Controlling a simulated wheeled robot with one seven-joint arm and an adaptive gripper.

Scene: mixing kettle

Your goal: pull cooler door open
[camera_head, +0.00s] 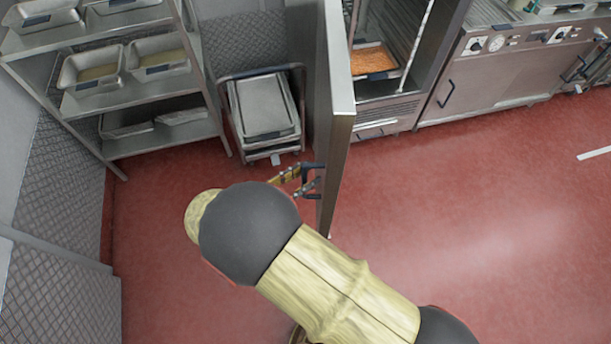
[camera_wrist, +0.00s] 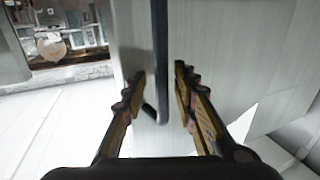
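The cooler door (camera_head: 338,120) is metal and stands swung wide open, jutting out from the cooler (camera_head: 400,60), whose inside shows. My gripper (camera_head: 302,180) is low beside the door's left face in the head view, close to its dark handle. In the wrist view, the dark bar handle (camera_wrist: 160,60) runs down between the two fingers of my gripper (camera_wrist: 160,88). The fingers are spread, with a gap on each side of the handle, so they do not clasp it. The handle is mostly hidden in the head view.
A tray of orange food (camera_head: 372,60) sits in the cooler. A cart (camera_head: 264,110) with trays stands left of the door, near my gripper. A metal shelf rack (camera_head: 130,85) is further left. The red floor (camera_head: 480,210) is clear to the right.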

